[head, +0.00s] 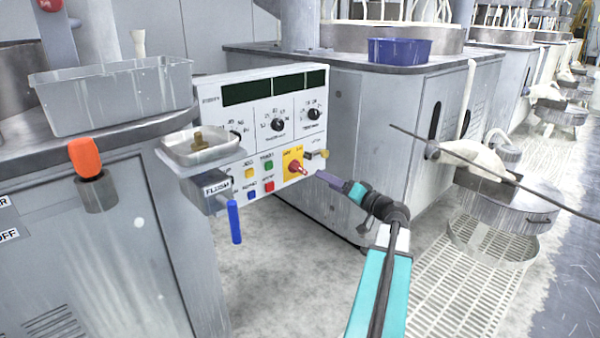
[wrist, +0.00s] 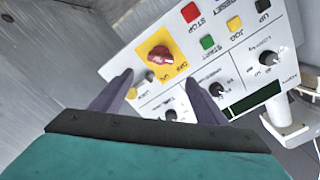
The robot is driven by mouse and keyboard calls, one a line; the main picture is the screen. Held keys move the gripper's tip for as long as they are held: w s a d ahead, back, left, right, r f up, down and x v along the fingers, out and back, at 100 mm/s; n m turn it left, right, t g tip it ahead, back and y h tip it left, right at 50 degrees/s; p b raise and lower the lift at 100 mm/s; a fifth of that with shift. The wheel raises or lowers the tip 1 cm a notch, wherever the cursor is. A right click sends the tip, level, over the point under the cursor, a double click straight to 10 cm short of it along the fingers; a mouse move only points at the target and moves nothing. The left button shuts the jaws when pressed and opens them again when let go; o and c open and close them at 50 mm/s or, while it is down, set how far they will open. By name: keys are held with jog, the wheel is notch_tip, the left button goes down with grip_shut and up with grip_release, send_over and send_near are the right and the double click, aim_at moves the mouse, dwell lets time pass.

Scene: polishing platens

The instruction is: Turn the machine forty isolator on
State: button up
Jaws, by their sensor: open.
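The isolator (head: 296,166) is a red rotary knob on a yellow plate, low on the right side of a white control panel (head: 212,90). In the wrist view the panel shows upside down, with the red knob (wrist: 160,54) just beyond the fingertips. The plate's markings are too small to read, so I cannot tell the switch position. No machine number is readable. My gripper (head: 327,179) is just right of the isolator in the head view. In the wrist view my gripper (wrist: 158,74) is open and empty, its fingers apart and short of the knob.
Green, red, yellow and blue buttons (head: 268,186) sit left of the isolator. A small brass-coloured knob (head: 323,154) is close on its right. A blue lever (head: 234,222) hangs below the FLUSH box. A thin rod (head: 480,168) crosses the right side.

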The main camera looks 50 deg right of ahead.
aim_at(299, 168)
jog(key=shift+w+d+b, duration=0.2)
jog(key=shift+w+b, duration=0.75)
jog(key=shift+w, duration=2.3)
jog(key=shift+w+d+b, duration=0.2)
jog(key=shift+w+b, duration=0.7)
jog(key=shift+w, duration=2.35)
